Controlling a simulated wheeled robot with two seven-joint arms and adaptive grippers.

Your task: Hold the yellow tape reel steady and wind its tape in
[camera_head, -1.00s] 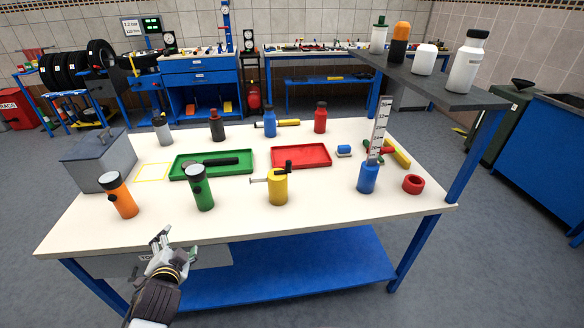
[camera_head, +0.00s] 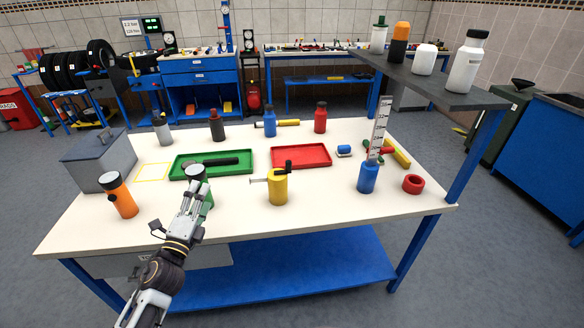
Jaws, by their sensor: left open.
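The yellow tape reel (camera_head: 278,188) stands upright on the front middle of the white table. It has a black crank (camera_head: 288,167) on top, and a short pale tape end (camera_head: 258,181) sticks out to its left. My left gripper (camera_head: 190,191) is open and reaches over the table's front edge, well to the left of the reel. It overlaps the green flashlight-like item (camera_head: 207,198) in the picture and hides part of it; I cannot tell whether they touch. My right gripper is not in view.
An orange flashlight-like item (camera_head: 121,196) stands left of my gripper. Behind are a green tray (camera_head: 240,172) with a dark tool and a red tray (camera_head: 300,162). A blue bottle-like item (camera_head: 368,178) and a red ring (camera_head: 413,184) are at right. The table (camera_head: 320,205) is clear around the reel.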

